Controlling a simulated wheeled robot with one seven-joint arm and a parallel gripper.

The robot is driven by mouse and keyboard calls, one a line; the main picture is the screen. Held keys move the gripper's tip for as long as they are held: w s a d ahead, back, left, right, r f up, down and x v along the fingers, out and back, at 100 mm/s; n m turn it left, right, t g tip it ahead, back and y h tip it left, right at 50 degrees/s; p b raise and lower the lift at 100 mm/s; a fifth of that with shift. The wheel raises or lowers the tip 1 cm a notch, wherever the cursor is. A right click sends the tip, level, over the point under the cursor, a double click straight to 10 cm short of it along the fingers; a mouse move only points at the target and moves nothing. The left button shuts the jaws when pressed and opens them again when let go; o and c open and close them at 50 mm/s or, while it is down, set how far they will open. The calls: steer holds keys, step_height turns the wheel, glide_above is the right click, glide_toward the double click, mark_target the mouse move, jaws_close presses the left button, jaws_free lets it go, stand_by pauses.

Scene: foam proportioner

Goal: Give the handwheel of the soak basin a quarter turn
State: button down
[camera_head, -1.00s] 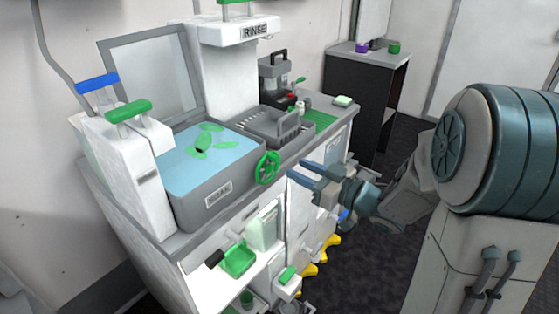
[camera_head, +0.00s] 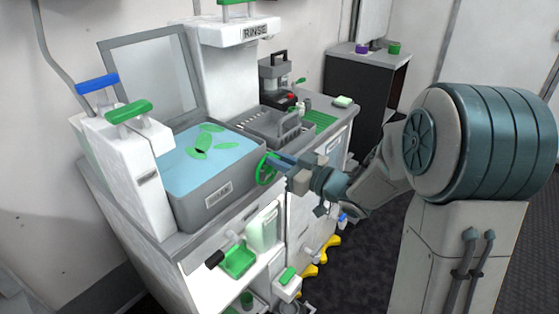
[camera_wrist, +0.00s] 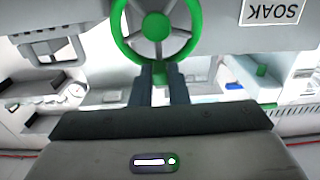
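The soak basin (camera_head: 216,202) is a grey tank of light blue liquid with green leaf-like shapes in it. Its green handwheel (camera_head: 264,171) sits on the basin's front at the right corner. My gripper (camera_head: 273,161) is at the wheel's right side in the head view and covers part of the rim. In the wrist view my gripper's fingers (camera_wrist: 160,74) stand apart at the rim, with green showing between them. I cannot tell whether they touch it.
A SOAK label (camera_wrist: 274,12) is beside the wheel. A grey rack tray (camera_head: 262,127) and the white rinse column (camera_head: 228,75) stand behind on the counter. Below are an open shelf with a green tray (camera_head: 239,261) and yellow feet (camera_head: 310,270).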

mark_target(259, 179)
steer(key=shift+f, duration=0.1)
steer(key=n+b, duration=0.1)
steer(key=b, duration=0.1)
steer(key=s+n+b, duration=0.1)
steer(key=n+b, duration=0.1)
steer(key=b, duration=0.1)
steer(key=a+f+n+b, duration=0.1)
steer(key=n+b, duration=0.1)
steer(key=shift+s, duration=0.25)
steer(key=n+b, duration=0.1)
steer(key=b, duration=0.1)
steer(key=n+b, duration=0.2)
steer(key=s+a+f+n+b, duration=0.1)
steer(key=b, duration=0.1)
steer(key=shift+n, duration=0.3)
steer(key=n+b, duration=0.1)
steer(key=b, duration=0.1)
steer(key=f+n+b, duration=0.1)
steer(key=n+b, duration=0.2)
steer(key=b, duration=0.1)
steer(key=shift+s+a+f, duration=0.2)
steer(key=shift+s+f, duration=0.05)
steer(key=shift+s, duration=0.1)
steer(key=n+b, duration=0.2)
steer(key=b, duration=0.1)
steer(key=shift+s+f+n, duration=0.1)
steer(key=shift+f+n, duration=0.2)
steer(key=shift+f+n+b, duration=0.15)
steer(key=shift+n+b, duration=0.65)
steer(key=shift+b, duration=0.15)
